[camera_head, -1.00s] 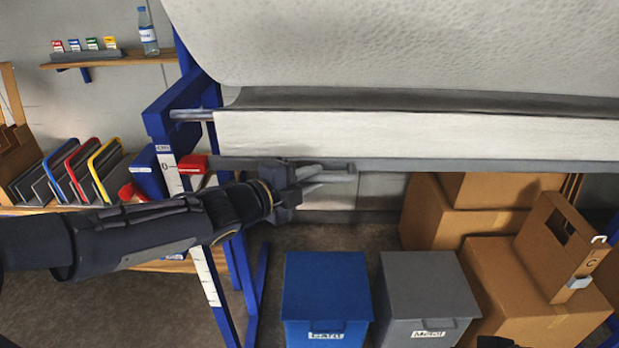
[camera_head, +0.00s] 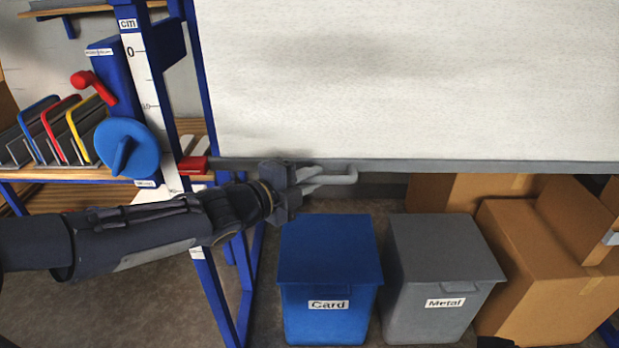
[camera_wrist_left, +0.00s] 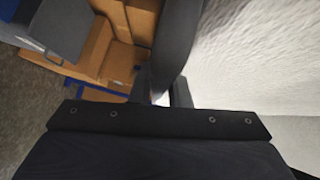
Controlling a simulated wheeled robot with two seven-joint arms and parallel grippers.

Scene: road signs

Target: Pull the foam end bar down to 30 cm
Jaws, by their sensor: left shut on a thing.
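The grey end bar (camera_head: 480,166) runs level along the lower edge of the white foam sheet (camera_head: 420,80) in the head view. My left gripper (camera_head: 300,180) is shut on a grey handle (camera_head: 338,178) at the left part of the bar. A red pointer (camera_head: 193,166) at the bar's left end is beside the white cm scale (camera_head: 140,70), below the 10 mark; its exact reading is unclear. The foam also fills the right of the left wrist view (camera_wrist_left: 255,60), where the fingers hide the grip.
A blue Card bin (camera_head: 328,265) and a grey Metal bin (camera_head: 440,265) stand below the bar. Cardboard boxes (camera_head: 540,260) are at the right. A blue knob (camera_head: 128,147) and red lever (camera_head: 90,82) sit on the blue frame left of the scale.

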